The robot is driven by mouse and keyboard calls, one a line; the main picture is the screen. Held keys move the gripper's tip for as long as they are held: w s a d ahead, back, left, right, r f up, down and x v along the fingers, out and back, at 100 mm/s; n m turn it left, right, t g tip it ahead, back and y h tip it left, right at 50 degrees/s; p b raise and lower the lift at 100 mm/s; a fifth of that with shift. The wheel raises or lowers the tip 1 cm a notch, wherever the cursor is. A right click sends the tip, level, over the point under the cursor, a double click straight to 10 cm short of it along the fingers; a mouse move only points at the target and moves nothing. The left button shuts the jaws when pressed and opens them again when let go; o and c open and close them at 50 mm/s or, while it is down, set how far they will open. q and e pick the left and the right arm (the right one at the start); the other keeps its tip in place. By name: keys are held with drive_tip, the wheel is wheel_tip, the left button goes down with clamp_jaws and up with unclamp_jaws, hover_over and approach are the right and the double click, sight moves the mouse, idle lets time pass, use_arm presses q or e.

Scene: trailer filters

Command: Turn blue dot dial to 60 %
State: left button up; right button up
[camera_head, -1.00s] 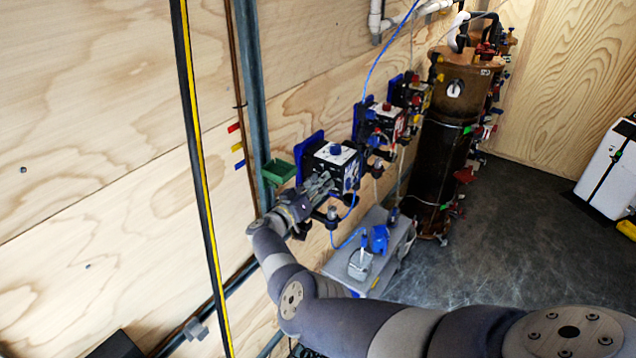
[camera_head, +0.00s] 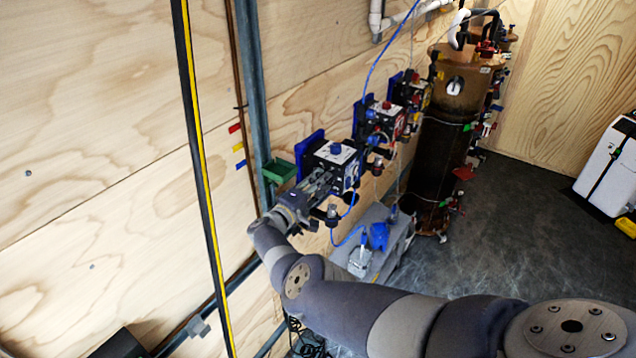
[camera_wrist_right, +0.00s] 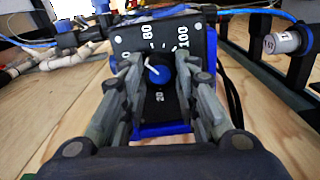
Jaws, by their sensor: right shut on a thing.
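The blue dot dial (camera_wrist_right: 158,73) sits on the front of a black box (camera_wrist_right: 140,38) in the right wrist view, between my fingers. White numbers 20, 80 and 100 show around it; the other marks are hidden or unclear. A white pointer line shows at the dial's upper left. My right gripper (camera_wrist_right: 160,82) is closed in around the dial, one finger on each side. In the head view the right gripper (camera_head: 318,184) reaches the nearest wall-mounted box (camera_head: 335,153), and its fingers hide the dial there. My left gripper is not in view.
More boxes with knobs (camera_head: 383,118) hang along the plywood wall beyond. A brown cylinder tank (camera_head: 445,140) stands behind them. A green bin (camera_head: 279,171) is fixed left of the nearest box. A grey case (camera_head: 395,245) lies below.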

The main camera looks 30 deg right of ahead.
drive_tip(key=shift+d+r+n, duration=0.2)
drive_tip(key=shift+n, duration=0.9)
drive_tip(key=shift+d+r+n, duration=0.2)
drive_tip(key=shift+n, duration=0.9)
drive_tip(key=o, duration=1.1)
drive_tip(key=shift+d, duration=0.1)
drive_tip(key=shift+a+f, duration=0.25)
drive_tip(key=shift+f, duration=0.05)
